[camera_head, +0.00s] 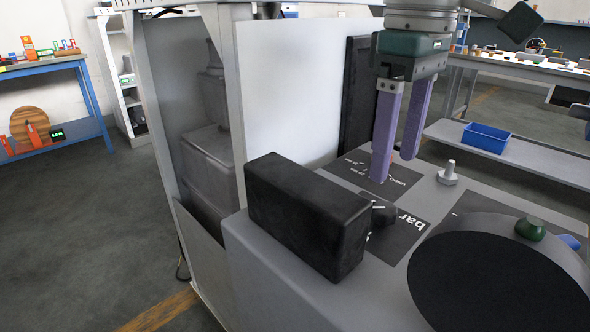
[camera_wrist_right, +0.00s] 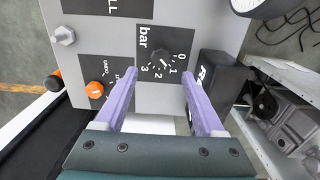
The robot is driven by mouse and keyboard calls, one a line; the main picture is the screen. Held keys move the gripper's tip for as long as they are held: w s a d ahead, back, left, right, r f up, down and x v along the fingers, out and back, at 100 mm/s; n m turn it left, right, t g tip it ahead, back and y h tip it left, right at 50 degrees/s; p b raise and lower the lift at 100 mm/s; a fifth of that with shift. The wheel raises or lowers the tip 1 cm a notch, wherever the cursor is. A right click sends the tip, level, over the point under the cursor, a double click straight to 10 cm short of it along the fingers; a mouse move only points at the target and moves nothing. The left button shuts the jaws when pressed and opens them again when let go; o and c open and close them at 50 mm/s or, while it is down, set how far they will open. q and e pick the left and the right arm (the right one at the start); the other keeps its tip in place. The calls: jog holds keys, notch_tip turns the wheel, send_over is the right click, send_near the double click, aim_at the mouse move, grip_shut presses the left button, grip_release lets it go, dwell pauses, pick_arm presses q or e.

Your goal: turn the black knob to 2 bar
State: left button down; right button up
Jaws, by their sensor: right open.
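The small black knob (camera_head: 383,213) stands on a dark label marked "bar" on the grey machine top, partly hidden behind the black box in the head view. In the right wrist view the knob (camera_wrist_right: 157,61) sits inside a scale from 0 to 3. Its white mark appears to point near 1, though it is small. My right gripper (camera_head: 393,168) is open and empty, its two purple fingers pointing down above the machine top, apart from the knob. In the right wrist view the fingertips (camera_wrist_right: 158,73) show on either side of the knob. My left gripper is not in view.
A black box (camera_head: 300,215) stands close beside the knob. A hex bolt (camera_head: 448,177), a large round black disc (camera_head: 500,285) and a green knob (camera_head: 530,228) are on the right. An orange knob (camera_wrist_right: 94,89) is on a neighbouring label in the wrist view.

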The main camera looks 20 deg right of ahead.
aim_at(385, 207)
notch_tip(385, 207, down, 7)
jog(key=shift+f+b, duration=0.1)
jog(key=shift+b, duration=0.5)
jog(key=shift+c, duration=0.2)
grip_shut()
